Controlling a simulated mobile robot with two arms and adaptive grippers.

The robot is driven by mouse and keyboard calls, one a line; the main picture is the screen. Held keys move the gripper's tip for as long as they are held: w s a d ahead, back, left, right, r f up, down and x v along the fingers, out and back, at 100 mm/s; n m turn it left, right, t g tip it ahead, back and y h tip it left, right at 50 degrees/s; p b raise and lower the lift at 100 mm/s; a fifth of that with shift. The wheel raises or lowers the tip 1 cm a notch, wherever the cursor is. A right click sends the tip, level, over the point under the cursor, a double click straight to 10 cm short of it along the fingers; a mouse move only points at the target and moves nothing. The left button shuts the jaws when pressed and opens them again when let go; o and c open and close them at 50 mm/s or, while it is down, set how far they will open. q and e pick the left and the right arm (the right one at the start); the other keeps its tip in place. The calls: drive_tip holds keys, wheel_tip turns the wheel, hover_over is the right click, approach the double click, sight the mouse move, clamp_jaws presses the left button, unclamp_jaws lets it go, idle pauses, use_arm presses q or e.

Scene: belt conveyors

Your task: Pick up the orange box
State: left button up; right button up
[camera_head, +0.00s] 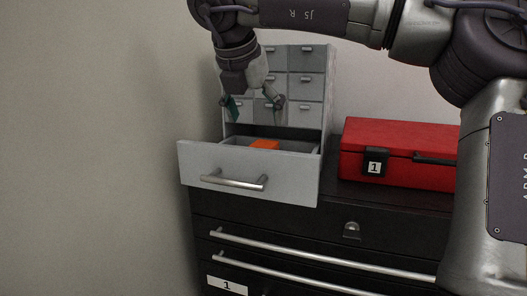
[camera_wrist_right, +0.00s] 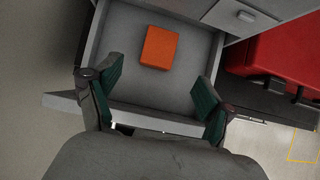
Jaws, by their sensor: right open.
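The orange box (camera_head: 264,144) lies inside the pulled-out grey drawer (camera_head: 240,168); in the head view only its upper part shows above the drawer front. In the right wrist view the orange box (camera_wrist_right: 159,47) lies whole on the drawer floor, beyond the fingertips and a little left of the middle between them. My right gripper (camera_head: 255,106) is above the drawer, pointing down, open and empty. Its green-padded fingers (camera_wrist_right: 160,80) are spread wide in the wrist view, apart from the box. My left gripper is not in view.
A grey cabinet of small drawers (camera_head: 307,60) stands behind the open drawer. A red case (camera_head: 400,140) labelled 1 stands to the right on a black tool chest (camera_head: 290,222) with long handles. A bare wall is at left. The drawer's walls surround the box.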

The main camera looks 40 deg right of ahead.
sight(264, 144)
drive_tip(key=x, duration=0.4)
drive_tip(key=shift+d, duration=0.1)
drive_tip(key=shift+w+d+f+p, duration=0.2)
drive_tip(key=shift+f+p, duration=0.05)
drive_tip(key=shift+p, duration=0.05)
drive_tip(key=shift+w+d+f, duration=0.15)
drive_tip(key=p+x, duration=0.2)
drive_tip(key=x, duration=0.2)
drive_tip(key=shift+d+f+p, duration=0.1)
drive_tip(key=shift+d+p, duration=0.05)
drive_tip(key=shift+p, duration=0.25)
drive_tip(key=shift+w+d+f, duration=0.1)
drive_tip(key=shift+f, duration=0.1)
drive_tip(key=shift+a+r, duration=0.1)
drive_tip(key=shift+a, duration=0.1)
drive_tip(key=c, duration=0.5)
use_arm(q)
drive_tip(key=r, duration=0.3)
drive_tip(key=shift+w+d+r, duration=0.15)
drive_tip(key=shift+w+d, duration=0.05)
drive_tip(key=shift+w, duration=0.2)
use_arm(e)
drive_tip(key=shift+d, duration=0.1)
drive_tip(key=c, duration=0.8)
